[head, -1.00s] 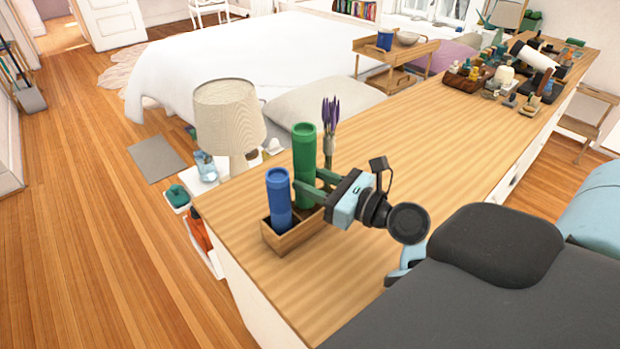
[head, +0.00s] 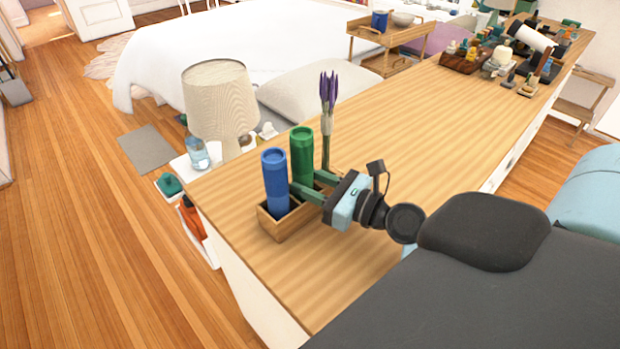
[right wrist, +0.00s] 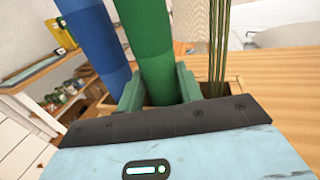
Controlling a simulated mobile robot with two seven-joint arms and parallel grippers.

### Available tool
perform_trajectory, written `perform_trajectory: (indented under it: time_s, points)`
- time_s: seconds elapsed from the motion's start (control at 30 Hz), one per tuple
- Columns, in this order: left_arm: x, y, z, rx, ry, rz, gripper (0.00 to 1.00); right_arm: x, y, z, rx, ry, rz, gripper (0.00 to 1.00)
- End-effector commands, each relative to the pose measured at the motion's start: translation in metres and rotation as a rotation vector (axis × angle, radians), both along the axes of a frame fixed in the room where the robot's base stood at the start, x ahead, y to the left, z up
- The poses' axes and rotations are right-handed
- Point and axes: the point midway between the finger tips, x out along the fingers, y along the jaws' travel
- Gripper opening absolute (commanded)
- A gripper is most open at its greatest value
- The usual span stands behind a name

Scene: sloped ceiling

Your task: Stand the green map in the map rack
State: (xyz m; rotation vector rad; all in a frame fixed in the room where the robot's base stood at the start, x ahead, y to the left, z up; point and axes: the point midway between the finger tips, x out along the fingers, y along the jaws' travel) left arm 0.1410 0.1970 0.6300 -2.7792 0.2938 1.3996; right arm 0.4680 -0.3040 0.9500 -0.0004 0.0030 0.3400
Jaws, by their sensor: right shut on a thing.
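The green map (head: 302,152) is a rolled green tube, upright, with its lower end in the wooden map rack (head: 287,231). It also shows in the right wrist view (right wrist: 148,50), between the fingers. My right gripper (head: 303,188) is shut on the green map, reaching in from the right. The blue map (head: 275,180) stands in the rack just left of the green one. Purple flowers (head: 328,95) on green stems rise behind the rack's right end. The green map's bottom end is hidden by the rack wall and the fingers. My left gripper is not in view.
The rack stands near the left end of a long wooden counter (head: 400,130). A lamp (head: 217,100) stands beyond the counter's left edge. The counter's middle is clear; a dark wooden box (head: 462,64) and many small items crowd the far end.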

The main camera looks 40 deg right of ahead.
Motion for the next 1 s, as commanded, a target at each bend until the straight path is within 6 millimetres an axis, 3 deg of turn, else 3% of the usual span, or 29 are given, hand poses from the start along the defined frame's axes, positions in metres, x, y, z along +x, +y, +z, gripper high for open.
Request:
perform_trajectory:
  time_s: [0.4, 0.43, 0.6, 1.0]
  points:
    - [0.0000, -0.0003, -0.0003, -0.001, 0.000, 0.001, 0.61, 0.0001, 0.0000, -0.0020, 0.000, -0.001, 0.000, 0.14]
    - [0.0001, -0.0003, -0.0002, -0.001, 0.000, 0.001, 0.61, 0.0000, 0.0000, -0.0020, 0.000, -0.001, 0.000, 0.40]
    - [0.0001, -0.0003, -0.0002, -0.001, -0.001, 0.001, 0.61, 0.0000, 0.0000, -0.0020, 0.000, -0.001, 0.000, 0.61]
    - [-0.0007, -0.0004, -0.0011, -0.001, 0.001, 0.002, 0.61, -0.0080, -0.0032, -0.0033, 0.000, 0.001, -0.001, 0.61]
